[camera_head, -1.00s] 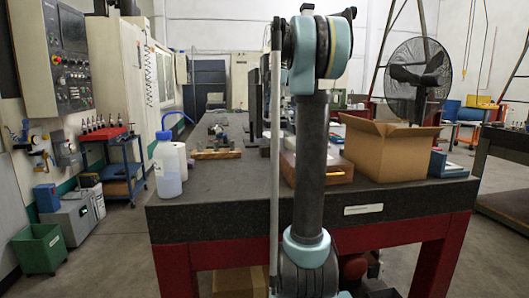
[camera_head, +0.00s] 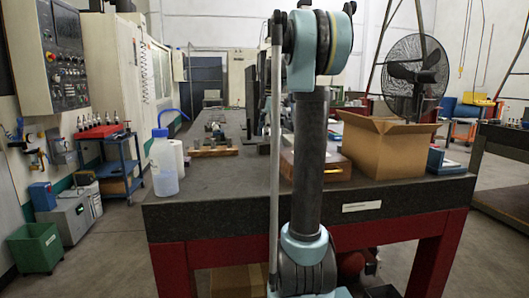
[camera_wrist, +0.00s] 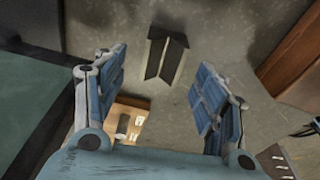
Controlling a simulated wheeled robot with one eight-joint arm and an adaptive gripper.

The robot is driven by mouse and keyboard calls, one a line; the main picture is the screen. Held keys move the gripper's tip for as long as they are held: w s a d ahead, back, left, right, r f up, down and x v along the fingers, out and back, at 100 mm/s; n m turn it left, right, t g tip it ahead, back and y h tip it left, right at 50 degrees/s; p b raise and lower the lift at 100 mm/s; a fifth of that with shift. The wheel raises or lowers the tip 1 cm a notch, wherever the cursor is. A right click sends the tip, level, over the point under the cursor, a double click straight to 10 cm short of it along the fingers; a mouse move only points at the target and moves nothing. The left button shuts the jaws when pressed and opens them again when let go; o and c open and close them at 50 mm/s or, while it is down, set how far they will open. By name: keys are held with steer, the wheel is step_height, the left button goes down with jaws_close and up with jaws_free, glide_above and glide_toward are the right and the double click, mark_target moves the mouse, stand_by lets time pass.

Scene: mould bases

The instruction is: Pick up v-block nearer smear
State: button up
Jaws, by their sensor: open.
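A dark v-block (camera_wrist: 166,54) with a lengthwise groove lies on the grey worktop in the wrist view, at upper centre. My gripper (camera_wrist: 163,78) is open and empty, with its blue-padded fingers spread to either side below the block in the picture. No finger is seen touching the block. A darker patch of the worktop shows around the upper part of the wrist view, but I cannot tell whether it is the smear. In the head view my own arm hides part of the table, and neither the gripper nor the v-block can be made out.
A wooden board (camera_wrist: 130,105) with small parts lies low between the fingers. A wooden-sided box (camera_wrist: 296,48) stands at right. In the head view, the dark table (camera_head: 225,180) bears a cardboard box (camera_head: 385,150) at right and a plastic bottle (camera_head: 165,178) at left.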

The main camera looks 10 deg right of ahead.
mark_target(265, 148)
steer(key=shift+s+a+f, duration=0.1)
steer(key=shift+a+f, duration=0.1)
steer(key=shift+f, duration=1.05)
steer(key=shift+a+f, duration=0.15)
steer(key=shift+f, duration=1.1)
jaws_close()
